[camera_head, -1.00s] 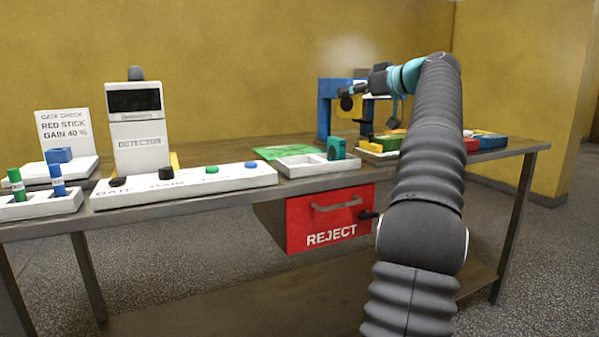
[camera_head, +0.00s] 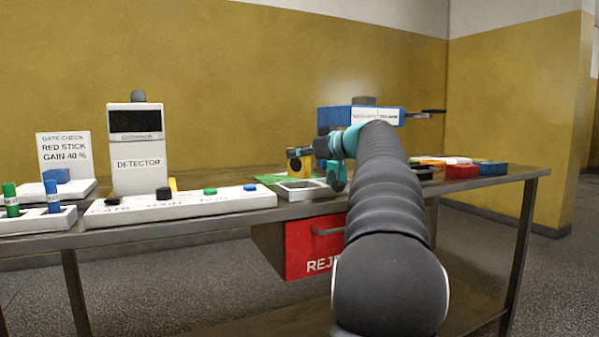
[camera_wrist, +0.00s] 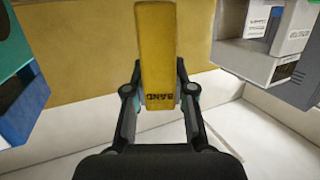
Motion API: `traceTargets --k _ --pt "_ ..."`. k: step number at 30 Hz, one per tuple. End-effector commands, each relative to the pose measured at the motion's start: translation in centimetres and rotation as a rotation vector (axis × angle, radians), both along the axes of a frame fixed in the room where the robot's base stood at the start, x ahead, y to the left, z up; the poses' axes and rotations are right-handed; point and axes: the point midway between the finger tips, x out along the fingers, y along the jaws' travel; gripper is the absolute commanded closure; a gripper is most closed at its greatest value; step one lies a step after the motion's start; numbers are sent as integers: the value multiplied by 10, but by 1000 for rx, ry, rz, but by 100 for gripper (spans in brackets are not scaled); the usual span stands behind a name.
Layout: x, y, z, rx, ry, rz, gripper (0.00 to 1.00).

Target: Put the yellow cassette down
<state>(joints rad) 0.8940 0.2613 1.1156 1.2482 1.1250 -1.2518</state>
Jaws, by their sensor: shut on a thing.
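The yellow cassette (camera_wrist: 158,60) is upright between the fingers of my gripper (camera_wrist: 160,100) in the wrist view, with dark lettering on its near end. My gripper is shut on it. In the head view, my gripper (camera_head: 300,158) holds the yellow cassette (camera_head: 294,164) above the white two-part tray (camera_head: 300,188). I cannot tell whether the cassette touches anything below. My arm hides part of the tray and of the bench behind it.
A white control strip (camera_head: 180,205) with knobs and the detector (camera_head: 138,150) stand to the left. A blue machine (camera_head: 335,118) stands behind my arm. Coloured blocks, among them a red one (camera_head: 462,172), lie to the right. The red reject drawer (camera_head: 312,245) hangs below the bench.

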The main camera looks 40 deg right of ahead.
Motion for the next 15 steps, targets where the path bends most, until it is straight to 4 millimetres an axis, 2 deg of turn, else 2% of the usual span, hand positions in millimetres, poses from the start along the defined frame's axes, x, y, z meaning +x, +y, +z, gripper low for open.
traceTargets --k 7,15 --pt "0 0 -33 2 1 1 100" --pt "0 0 -39 0 0 0 100"
